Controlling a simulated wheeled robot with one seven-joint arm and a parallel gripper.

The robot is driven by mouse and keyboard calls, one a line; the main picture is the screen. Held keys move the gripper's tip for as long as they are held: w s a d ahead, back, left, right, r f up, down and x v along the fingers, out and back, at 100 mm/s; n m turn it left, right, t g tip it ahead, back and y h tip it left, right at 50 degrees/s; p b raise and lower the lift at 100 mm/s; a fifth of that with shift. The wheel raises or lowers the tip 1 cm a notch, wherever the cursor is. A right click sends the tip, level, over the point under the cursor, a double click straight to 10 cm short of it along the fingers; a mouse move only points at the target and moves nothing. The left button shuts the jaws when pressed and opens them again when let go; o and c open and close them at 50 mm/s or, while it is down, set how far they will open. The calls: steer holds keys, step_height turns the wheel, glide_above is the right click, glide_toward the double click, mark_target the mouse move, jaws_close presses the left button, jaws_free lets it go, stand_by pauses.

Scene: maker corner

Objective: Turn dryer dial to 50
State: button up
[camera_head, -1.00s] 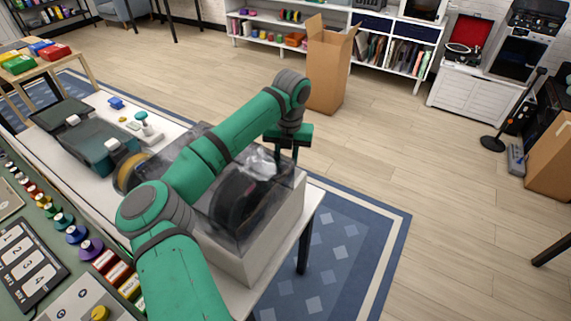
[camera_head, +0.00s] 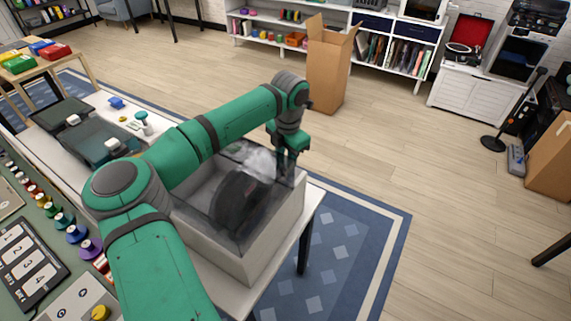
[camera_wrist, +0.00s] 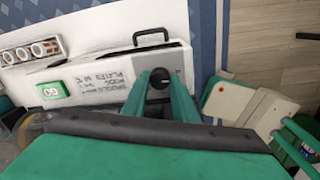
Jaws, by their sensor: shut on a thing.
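The dryer (camera_head: 284,212) is a pale box with a clear lid and a dark spool inside. It stands on the white table, and its dial side faces away from the head camera. In the wrist view its panel (camera_wrist: 93,67) has printed text, a small green display (camera_wrist: 52,90) and a round black dial (camera_wrist: 158,79). The display looks turned and I cannot read it surely. My gripper (camera_head: 287,170) is at the dryer's far side. In the wrist view its green fingers (camera_wrist: 160,86) are shut on the dial. The dial's pointer is not readable.
A black handle (camera_wrist: 151,36) sits on the dryer near the dial. A tall cardboard box (camera_head: 328,72) stands on the floor beyond. Containers (camera_head: 103,145) and small parts lie on the table to the left. Open floor lies to the right.

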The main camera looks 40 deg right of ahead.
steer(key=shift+m, duration=0.4)
steer(key=o, duration=1)
steer(key=shift+o, duration=0.2)
step_height(320, 180, up, 11)
steer(key=shift+s, duration=0.3)
steer(key=shift+f, duration=0.1)
